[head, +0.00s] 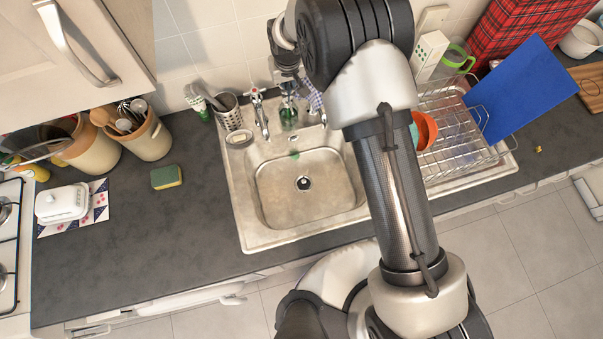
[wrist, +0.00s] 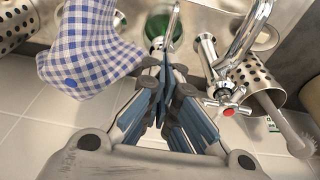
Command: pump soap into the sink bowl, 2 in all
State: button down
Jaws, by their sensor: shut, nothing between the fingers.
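The steel sink bowl (head: 275,205) is empty apart from its dark drain. A small green patch (head: 294,154) shows at the bowl's back edge; I cannot tell whether it is soap. The green soap bottle (head: 289,118) stands upright on the ledge behind the bowl, between the taps. It also shows in the wrist view (wrist: 158,24), with a silver pump spout. My gripper (head: 288,88) is above the bottle, fingers pointing down. In the wrist view my gripper (wrist: 165,66) is shut and empty, its fingertips over the pump top. I cannot tell whether they touch it.
A red-marked tap (wrist: 228,108) and a steel holder with a brush (head: 228,112) stand left of the bottle. A blue checked cloth (wrist: 90,48) hangs close on its right. A dish rack (head: 460,140) is right of the bowl. A sponge (head: 167,177) lies on the left counter.

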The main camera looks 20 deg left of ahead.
jog(key=shift+w+p+v, duration=0.2)
jog(key=shift+p+v, duration=0.5)
jog(key=shift+v, duration=0.7)
jog(key=shift+a+r, duration=0.2)
jog(key=shift+w+a+p+v, duration=0.15)
jog(key=shift+p+v, duration=0.25)
jog(key=shift+v, duration=0.55)
jog(key=shift+w+a+p+v, duration=0.15)
jog(key=shift+p+v, duration=0.25)
jog(key=shift+v, duration=0.55)
jog(key=shift+w+a+p+v, duration=0.15)
jog(key=shift+p+v, duration=0.25)
jog(key=shift+v, duration=0.5)
jog(key=shift+r, duration=0.15)
